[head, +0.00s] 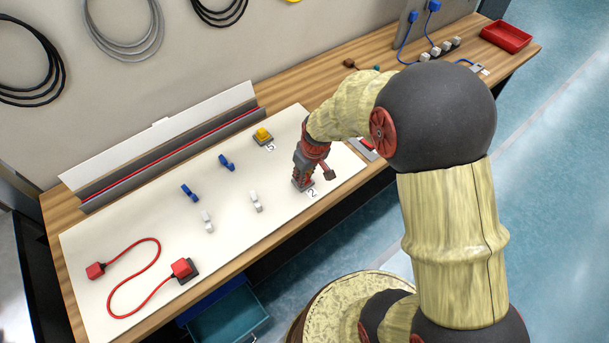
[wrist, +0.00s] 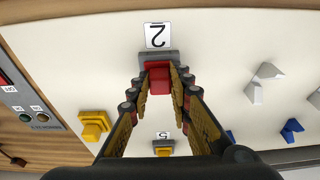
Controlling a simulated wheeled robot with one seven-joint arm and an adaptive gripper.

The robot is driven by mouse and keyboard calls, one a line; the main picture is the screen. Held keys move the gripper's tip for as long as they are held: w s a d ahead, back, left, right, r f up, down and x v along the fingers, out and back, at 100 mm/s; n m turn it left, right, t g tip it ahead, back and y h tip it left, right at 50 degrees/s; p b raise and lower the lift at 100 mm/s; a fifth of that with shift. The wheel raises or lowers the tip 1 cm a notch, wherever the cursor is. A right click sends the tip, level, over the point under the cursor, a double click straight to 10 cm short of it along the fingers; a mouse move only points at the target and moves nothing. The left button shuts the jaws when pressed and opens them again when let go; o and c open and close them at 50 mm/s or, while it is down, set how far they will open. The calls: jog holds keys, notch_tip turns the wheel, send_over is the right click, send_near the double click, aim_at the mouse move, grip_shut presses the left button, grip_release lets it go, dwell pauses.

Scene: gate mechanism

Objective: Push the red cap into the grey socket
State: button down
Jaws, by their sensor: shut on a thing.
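My gripper (wrist: 159,80) is shut on a red cap (wrist: 158,74), with one finger along each side of it. The cap is at the grey socket (wrist: 153,57) beside the label 2. In the wrist view the cap overlaps the socket, and I cannot tell how deep it sits. In the head view my gripper (head: 303,178) points down at the grey socket (head: 302,185) near the panel's right end, and the cap is mostly hidden by the fingers.
Blue pieces (head: 227,162) and white pieces (head: 256,201) stand on the white panel (head: 130,240). A yellow cap (head: 263,135) sits by label 5. A red cable (head: 130,290) with red end blocks lies at the left. A red tray (head: 506,37) stands far right.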

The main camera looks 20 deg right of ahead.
jog(key=shift+f, duration=0.1)
jog(key=c, duration=2)
grip_release()
jog(key=shift+c, duration=0.2)
jog(key=shift+o, duration=0.7)
jog(key=o, duration=0.4)
jog(key=shift+c, duration=0.2)
jog(key=shift+o, duration=0.2)
jog(key=shift+r, duration=0.45)
jog(key=v, duration=1.1)
jog(key=shift+s, duration=0.15)
